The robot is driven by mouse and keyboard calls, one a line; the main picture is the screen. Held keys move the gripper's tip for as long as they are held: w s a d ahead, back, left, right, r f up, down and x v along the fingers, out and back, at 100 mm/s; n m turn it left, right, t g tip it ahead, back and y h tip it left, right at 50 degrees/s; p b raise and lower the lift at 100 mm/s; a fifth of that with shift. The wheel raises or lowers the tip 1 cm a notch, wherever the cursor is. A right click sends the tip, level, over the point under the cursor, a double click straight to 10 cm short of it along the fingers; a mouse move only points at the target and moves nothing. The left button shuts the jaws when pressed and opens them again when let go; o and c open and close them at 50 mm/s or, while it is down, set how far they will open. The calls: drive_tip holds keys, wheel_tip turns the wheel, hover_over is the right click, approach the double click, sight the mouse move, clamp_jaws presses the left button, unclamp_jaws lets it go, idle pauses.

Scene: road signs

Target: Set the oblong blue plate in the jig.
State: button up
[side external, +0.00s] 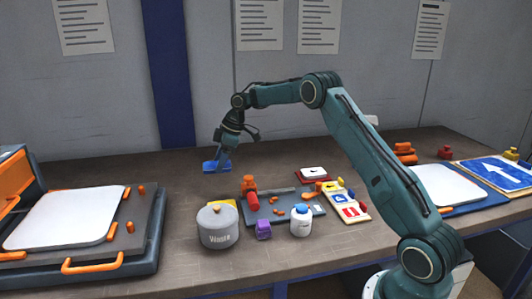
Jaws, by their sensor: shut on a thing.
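A small blue plate (216,166) is at my gripper (221,157), near the back middle of the table. My gripper points down and is shut on the plate. The plate's full outline is too small to make out, and I cannot tell whether it touches the table. A dark flat board (292,215) with orange pieces on it, likely the jig, lies in front and to the right of my gripper, apart from the plate.
A sign tray (351,211) lies right. A white panel (62,217) sits in an orange-handled fixture at left. The back-left table is clear.

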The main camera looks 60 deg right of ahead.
sight(227, 164)
drive_tip(key=shift+r, duration=2.35)
drive_tip(key=shift+s+d+r, duration=0.1)
drive_tip(key=shift+r, duration=0.05)
drive_tip(key=shift+s+d+r, duration=0.1)
drive_tip(key=shift+s+d, duration=0.4)
drive_tip(key=shift+s, duration=0.25)
drive_tip(key=s+d, duration=0.2)
drive_tip(key=s, duration=0.9)
drive_tip(key=s+d, duration=0.2)
drive_tip(key=s, duration=0.9)
wheel_tip(227, 164, down, 6)
drive_tip(key=shift+d, duration=0.2)
drive_tip(key=shift+f, duration=0.25)
drive_tip(key=shift+f, duration=3)
drive_tip(key=shift+f, duration=0.55)
